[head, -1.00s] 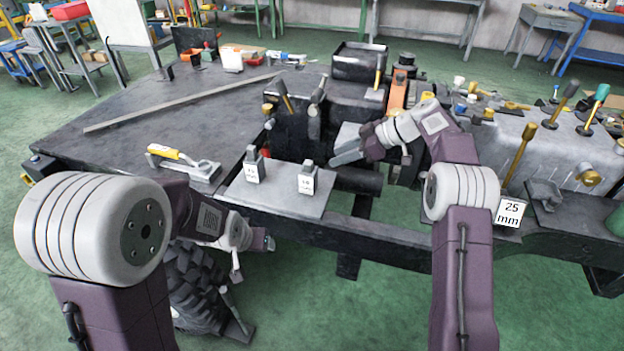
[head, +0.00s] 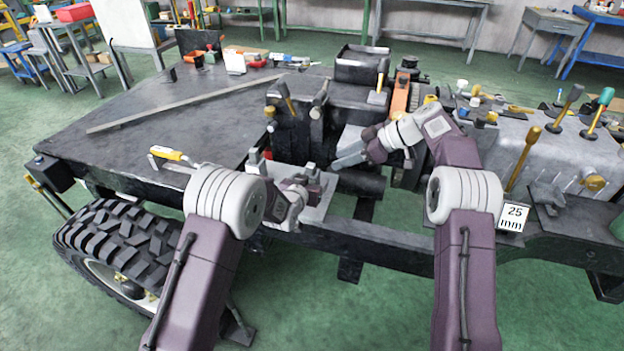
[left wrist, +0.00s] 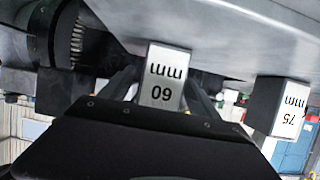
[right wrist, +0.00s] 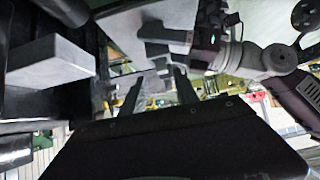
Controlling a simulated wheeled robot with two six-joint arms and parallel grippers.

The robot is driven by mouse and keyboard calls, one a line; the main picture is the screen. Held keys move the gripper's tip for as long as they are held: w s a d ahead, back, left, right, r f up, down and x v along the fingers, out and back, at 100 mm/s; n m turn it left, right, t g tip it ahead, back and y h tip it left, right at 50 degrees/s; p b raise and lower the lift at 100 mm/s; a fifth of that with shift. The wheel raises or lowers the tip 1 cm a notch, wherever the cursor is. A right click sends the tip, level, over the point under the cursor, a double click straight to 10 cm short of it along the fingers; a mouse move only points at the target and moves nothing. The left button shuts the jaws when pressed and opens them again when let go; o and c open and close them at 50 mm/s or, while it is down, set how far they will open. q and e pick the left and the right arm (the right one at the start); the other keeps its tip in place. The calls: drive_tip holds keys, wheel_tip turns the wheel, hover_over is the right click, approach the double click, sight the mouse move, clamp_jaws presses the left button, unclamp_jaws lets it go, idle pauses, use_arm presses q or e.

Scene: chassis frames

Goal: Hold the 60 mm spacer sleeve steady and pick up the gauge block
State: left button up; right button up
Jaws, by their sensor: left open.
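A grey block labelled 60 mm (left wrist: 160,80), which I take as the spacer sleeve, stands between the spread fingers of my left gripper (left wrist: 155,85) in the left wrist view. In the head view the left gripper (head: 312,172) is over the grey plate (head: 318,212) and mostly hides this block. A similar block labelled 75 mm (left wrist: 280,107) stands beside it; in the head view it (head: 254,160) is left of the gripper. My right gripper (head: 345,158) is right of the plate; in the right wrist view its fingers (right wrist: 158,92) are apart and empty. I cannot identify the gauge block for certain.
A pale grey block-like part (right wrist: 50,62) is left of the right gripper's fingers in the right wrist view. A 25 mm sign (head: 513,217) is at the right. Engine parts and upright levers (head: 523,160) crowd the back right. The dark bench top (head: 200,125) has free room.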

use_arm(q)
drive_tip(key=shift+x, duration=1.3)
drive_tip(key=shift+c, duration=0.3)
